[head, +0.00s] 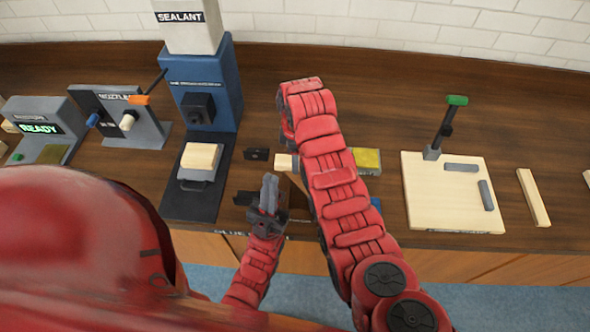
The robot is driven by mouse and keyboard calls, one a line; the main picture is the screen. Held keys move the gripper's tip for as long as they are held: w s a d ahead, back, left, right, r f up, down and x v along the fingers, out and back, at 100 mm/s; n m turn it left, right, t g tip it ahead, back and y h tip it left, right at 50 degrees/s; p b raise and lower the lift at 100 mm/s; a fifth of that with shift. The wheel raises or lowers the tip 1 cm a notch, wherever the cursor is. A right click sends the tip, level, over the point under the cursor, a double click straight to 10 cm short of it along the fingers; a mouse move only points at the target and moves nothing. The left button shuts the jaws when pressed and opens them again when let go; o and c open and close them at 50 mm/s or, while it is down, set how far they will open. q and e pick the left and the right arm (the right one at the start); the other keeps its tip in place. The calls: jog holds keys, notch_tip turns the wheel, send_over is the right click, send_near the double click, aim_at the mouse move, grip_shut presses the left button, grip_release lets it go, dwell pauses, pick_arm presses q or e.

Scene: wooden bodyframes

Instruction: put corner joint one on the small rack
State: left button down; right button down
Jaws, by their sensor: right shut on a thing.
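I cannot surely pick out corner joint one or the small rack. A small dark block (257,154) lies on the bench right of the sealant station. Another dark piece (243,198) lies nearer the front edge, left of my left gripper (269,187). The left gripper's grey fingers point up the picture, close side by side, with nothing visible between them; their gap is unclear. My right arm reaches across the middle and bends down at its far end. Its gripper and anything in it are hidden behind the arm. A pale wooden block (285,162) shows beside that arm, partly covered.
The blue sealant station (204,85) holds a wooden block (201,156) on its base. A nozzle unit (118,112) and a READY box (40,128) stand left. Right are a yellow-topped block (367,160), a pale board with clamp (430,205) and a wooden strip (533,197).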

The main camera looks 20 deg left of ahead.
jog(key=shift+w+a, duration=0.1)
jog(key=shift+a, duration=0.2)
notch_tip(320, 180, down, 3)
jog(key=shift+r+p, duration=0.2)
jog(key=shift+p, duration=0.9)
jog(key=shift+f, duration=0.6)
jog(key=shift+c, duration=1.4)
grip_release()
jog(key=shift+r, duration=0.2)
